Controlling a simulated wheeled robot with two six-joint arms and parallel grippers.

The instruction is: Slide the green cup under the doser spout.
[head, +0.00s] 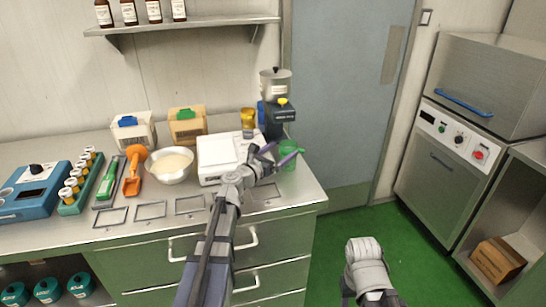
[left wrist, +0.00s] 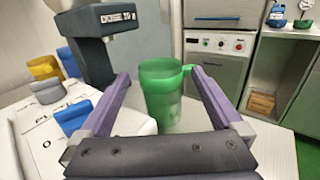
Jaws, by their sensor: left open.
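The green cup (head: 288,160) stands near the right end of the counter, just in front of and below the dark doser (head: 277,120). In the left wrist view, the cup (left wrist: 162,100) is upright, with its handle at the right. The doser (left wrist: 92,60) stands to its left there, its head overhanging left of the cup. The spout itself is hard to make out. My left gripper (head: 279,153) is open, its purple fingers on either side of the cup. The right finger is close to the handle; I cannot tell whether they touch. My right gripper is not in view.
A white scale (head: 217,160) and a bowl (head: 171,166) stand left of the doser. A yellow container (head: 248,118) is close to the doser's left. The counter's right edge is just beyond the cup. Empty frames lie along the front edge.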

